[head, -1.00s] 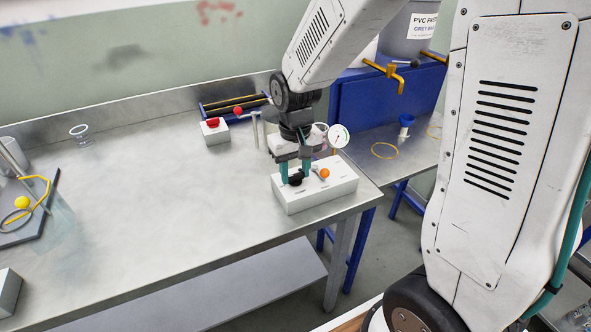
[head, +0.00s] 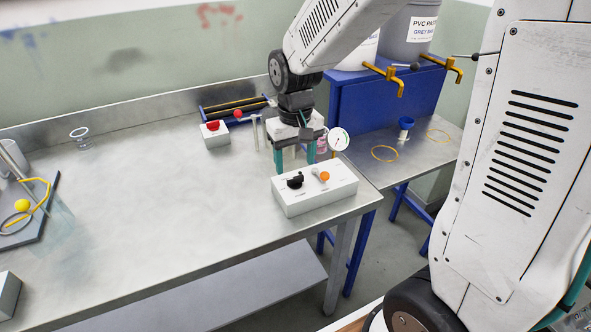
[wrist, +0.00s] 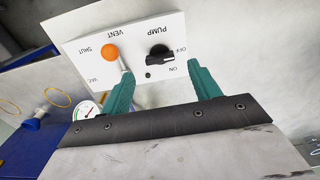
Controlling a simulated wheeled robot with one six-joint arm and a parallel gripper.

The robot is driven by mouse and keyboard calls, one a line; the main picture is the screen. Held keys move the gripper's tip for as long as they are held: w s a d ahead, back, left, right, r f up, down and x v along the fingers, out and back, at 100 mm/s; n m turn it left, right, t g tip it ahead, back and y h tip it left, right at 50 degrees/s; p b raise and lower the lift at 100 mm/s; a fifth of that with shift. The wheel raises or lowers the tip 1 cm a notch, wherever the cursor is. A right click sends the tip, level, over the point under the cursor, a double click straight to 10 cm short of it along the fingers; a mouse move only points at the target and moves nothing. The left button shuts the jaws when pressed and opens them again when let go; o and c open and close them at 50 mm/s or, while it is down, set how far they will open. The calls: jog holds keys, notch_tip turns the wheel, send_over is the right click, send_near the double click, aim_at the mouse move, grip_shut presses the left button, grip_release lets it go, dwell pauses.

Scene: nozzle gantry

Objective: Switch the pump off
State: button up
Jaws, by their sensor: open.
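The white control box (head: 315,193) sits at the table's front right corner.
A round gauge (head: 339,139) stands just behind the box. A small box with a red button (head: 213,127) is farther back left. A blue stand (head: 365,105) with pails is at back right. The table's middle (head: 150,200) is clear.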

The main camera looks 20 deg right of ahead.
aim_at(295, 178)
jog(key=shift+r, duration=1.7)
jog(key=s+d+r, duration=0.1)
jog(key=s+r, duration=0.3)
jog(key=s, duration=0.7)
jog(key=s+d+r+t, duration=0.1)
jog(key=s+r, duration=0.3)
jog(key=s, duration=0.7)
jog(key=shift+s+d, duration=0.2)
